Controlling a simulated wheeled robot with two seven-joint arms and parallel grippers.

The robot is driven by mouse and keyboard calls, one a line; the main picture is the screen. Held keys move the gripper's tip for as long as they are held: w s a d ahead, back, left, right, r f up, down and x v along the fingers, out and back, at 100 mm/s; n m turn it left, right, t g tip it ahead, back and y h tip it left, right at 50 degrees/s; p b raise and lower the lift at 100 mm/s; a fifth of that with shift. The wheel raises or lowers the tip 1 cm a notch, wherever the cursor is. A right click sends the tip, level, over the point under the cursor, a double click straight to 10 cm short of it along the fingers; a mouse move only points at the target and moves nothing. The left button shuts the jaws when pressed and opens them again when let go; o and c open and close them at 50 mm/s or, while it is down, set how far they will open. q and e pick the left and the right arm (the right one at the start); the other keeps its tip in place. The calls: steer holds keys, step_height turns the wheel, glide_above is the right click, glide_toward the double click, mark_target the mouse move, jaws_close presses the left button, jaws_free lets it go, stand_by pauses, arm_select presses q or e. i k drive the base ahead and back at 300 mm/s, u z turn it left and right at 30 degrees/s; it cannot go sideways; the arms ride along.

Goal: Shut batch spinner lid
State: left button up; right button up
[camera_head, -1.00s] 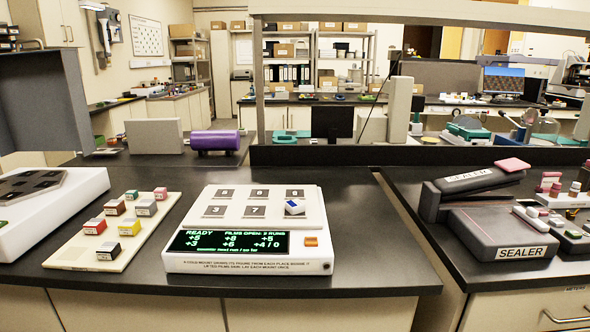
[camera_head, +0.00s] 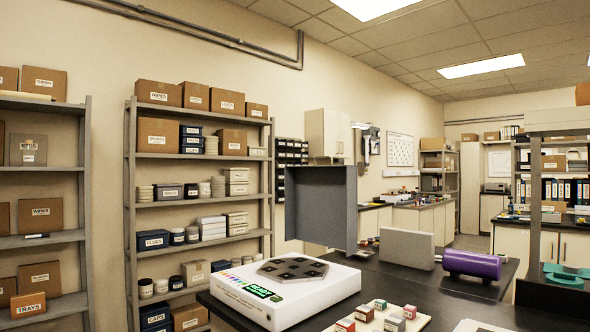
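The batch spinner (camera_head: 300,303) is a white box at the near left end of the dark bench, with a small lit green panel on its front. A dark grey hexagonal plate with several darker patches (camera_head: 292,268) lies on top of it. The spinner's lid (camera_head: 322,208) appears as a grey, box-like panel standing raised behind the plate. The lid is open, and the plate is uncovered. How the lid joins the base is hard to make out. Neither of my grippers is in view.
Small labelled blocks (camera_head: 365,312) stand on a pale tray right of the spinner. Further back are a grey upright panel (camera_head: 407,249) and a purple cylinder (camera_head: 480,265). Shelves with boxes (camera_head: 197,200) line the left wall. Open floor space left of the bench is largely out of view.

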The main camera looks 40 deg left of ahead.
mark_target(321, 202)
steer(key=u, duration=2.45)
steer(key=i, duration=5.25)
steer(key=z, duration=2.85)
steer(key=i, duration=1.95)
steer(key=z, duration=1.75)
